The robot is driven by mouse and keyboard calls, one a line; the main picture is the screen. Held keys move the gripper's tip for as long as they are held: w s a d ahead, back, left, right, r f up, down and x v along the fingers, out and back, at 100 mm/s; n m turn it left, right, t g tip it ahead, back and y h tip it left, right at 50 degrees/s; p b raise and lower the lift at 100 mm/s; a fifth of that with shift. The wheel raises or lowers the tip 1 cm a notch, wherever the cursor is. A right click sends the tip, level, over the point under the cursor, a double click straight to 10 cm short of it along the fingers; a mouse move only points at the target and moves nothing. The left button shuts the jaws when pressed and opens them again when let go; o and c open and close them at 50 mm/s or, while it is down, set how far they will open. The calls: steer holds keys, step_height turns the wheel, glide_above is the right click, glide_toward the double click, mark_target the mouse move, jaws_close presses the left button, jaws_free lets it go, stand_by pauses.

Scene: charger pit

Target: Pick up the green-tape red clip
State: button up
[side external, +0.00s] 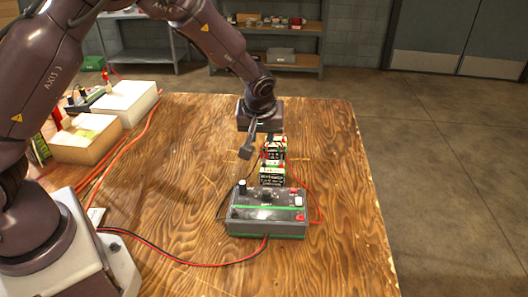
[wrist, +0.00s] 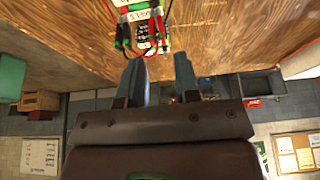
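My gripper (side external: 247,150) is above the wooden table, just left of and close to the rear battery (side external: 274,150). In the wrist view its two fingers (wrist: 160,76) stand apart with nothing between them. The batteries show past the fingertips at the top of the wrist view. Red and black clips are crowded there. A red clip (wrist: 160,24) with green near its end seems to be the green-tape one, but the small picture leaves this unsure. A second battery (side external: 271,175) stands in front of the first.
A grey charger box (side external: 267,222) with a green stripe sits in front of the batteries. Red and black cables loop around it and over the table (side external: 190,200). Cream boxes (side external: 88,140) stand at the left. The table's right side is clear.

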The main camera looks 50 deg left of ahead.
mark_target(264, 146)
steer(key=x, duration=0.8)
steer(key=shift+w+d+f, duration=0.1)
steer(key=shift+w+f, duration=0.05)
steer(key=c, duration=0.5)
